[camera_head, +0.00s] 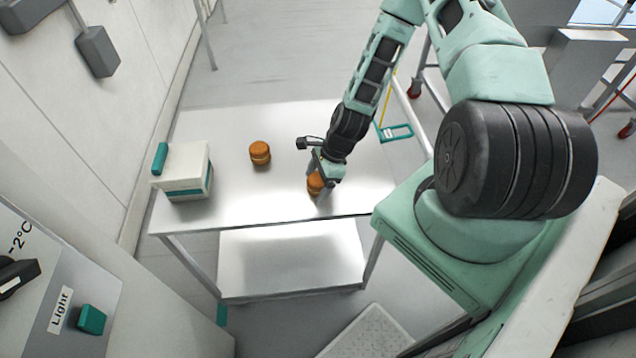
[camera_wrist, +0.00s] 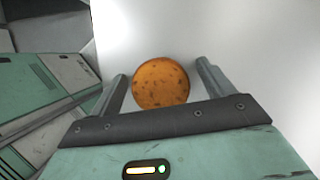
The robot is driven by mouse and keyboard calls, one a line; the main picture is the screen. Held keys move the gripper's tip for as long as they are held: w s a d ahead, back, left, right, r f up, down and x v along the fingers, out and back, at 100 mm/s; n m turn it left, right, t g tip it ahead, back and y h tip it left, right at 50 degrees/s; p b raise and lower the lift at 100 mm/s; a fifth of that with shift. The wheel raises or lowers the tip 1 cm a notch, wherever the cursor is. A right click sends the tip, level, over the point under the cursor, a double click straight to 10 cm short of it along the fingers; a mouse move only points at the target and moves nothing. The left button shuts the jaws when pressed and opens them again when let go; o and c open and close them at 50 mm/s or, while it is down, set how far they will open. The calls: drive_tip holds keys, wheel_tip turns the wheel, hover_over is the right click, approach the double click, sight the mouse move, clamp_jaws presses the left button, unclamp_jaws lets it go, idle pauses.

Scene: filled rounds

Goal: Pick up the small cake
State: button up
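A round orange-brown cake (camera_head: 314,185) stands on the metal table under my gripper (camera_head: 323,178) in the head view, partly hidden by it. In the wrist view this cake (camera_wrist: 161,83) shows from above, round with darker specks. The two fingers of my gripper (camera_wrist: 162,72) stand apart on either side of it, with a gap visible on both sides. A second orange-brown cake (camera_head: 260,153), with a lighter band round its middle, stands to the left and farther back.
The metal table (camera_head: 225,205) has a lower shelf (camera_head: 290,260). A white box with teal trim (camera_head: 186,175) stands at its left end. The tabletop between the box and my gripper is mostly clear. A wall panel with a knob (camera_head: 18,275) is at the lower left.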

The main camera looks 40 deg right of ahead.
drive_tip(key=c, duration=0.7)
